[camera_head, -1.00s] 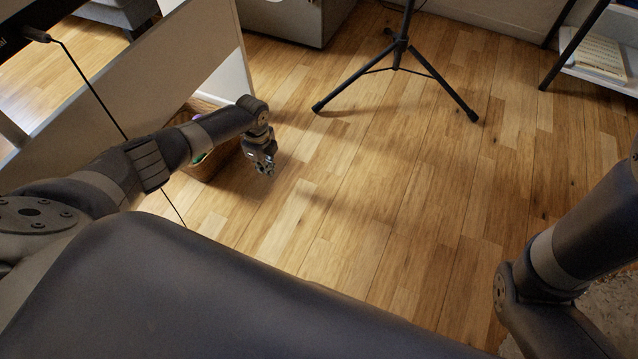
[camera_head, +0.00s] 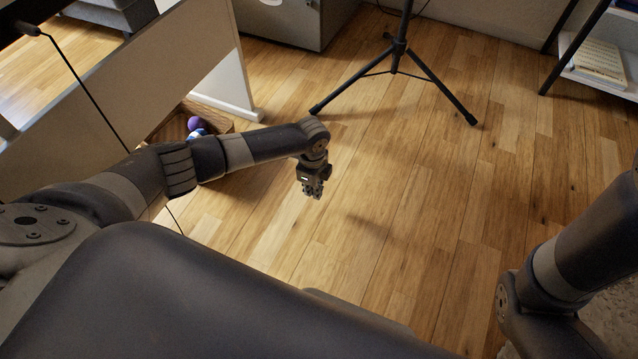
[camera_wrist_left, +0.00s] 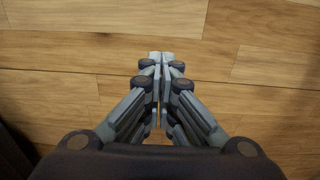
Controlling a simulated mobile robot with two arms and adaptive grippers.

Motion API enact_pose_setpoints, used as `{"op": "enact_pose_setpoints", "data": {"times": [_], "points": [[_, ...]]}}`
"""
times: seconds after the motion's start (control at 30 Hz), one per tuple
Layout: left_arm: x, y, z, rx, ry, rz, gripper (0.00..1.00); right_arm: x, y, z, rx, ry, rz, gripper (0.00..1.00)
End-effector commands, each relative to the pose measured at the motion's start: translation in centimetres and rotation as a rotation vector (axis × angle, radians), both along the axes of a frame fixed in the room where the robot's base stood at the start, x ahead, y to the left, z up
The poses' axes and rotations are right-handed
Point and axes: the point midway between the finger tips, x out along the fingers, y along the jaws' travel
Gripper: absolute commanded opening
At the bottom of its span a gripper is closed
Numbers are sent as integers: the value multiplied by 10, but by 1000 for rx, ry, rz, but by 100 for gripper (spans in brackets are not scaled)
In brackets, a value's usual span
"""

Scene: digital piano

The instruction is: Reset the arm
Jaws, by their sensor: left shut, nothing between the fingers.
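My left arm (camera_head: 250,148) reaches in from the left in the head view. Its left gripper (camera_head: 313,194) points down over bare wooden floor, clear of any object. In the left wrist view the fingers of the left gripper (camera_wrist_left: 160,60) meet at their tips, shut with nothing between them. My right arm (camera_head: 580,250) shows at the right edge of the head view. Its gripper is out of the picture.
A wooden box (camera_head: 226,126) with a purple ball (camera_head: 194,123) stands behind my left arm, beside a pale panel (camera_head: 190,45). A black tripod stand (camera_head: 398,60) is at the back. A shelf with a book (camera_head: 600,62) is at the right. The middle floor is clear.

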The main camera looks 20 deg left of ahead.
Motion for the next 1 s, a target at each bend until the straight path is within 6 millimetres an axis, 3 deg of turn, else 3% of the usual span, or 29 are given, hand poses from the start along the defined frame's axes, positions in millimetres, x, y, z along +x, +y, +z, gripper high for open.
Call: {"op": "enact_pose_setpoints", "data": {"times": [0.23, 0.33, 0.47, 0.53, 0.67, 0.8, 0.9, 1.0], "points": [[0, -3, 1, 0, 0, -1, 0, 0, 0, -1, 0, 0, 0, 94], [1, -16, 3, -27, -23, -3, 0, 4, 0, 0, 0, 10, 0, 94], [6, -72, 16, -158, -133, 4, 0, 18, -1, 0, 2, 48, 1, 94], [11, -116, 34, -276, -225, 23, 0, 28, -1, -2, 4, 79, 3, 94], [19, -197, 93, -542, -405, 87, 0, 47, -3, -9, 7, 138, 6, 94], [23, -257, 182, -839, -581, 180, 0, 63, -4, -20, 11, 201, 10, 94], [21, -279, 256, -1052, -698, 255, 0, 73, -6, -27, 15, 244, 12, 94], [16, -284, 333, -1261, -813, 328, 0, 80, -7, -36, 18, 287, 15, 94]]}}
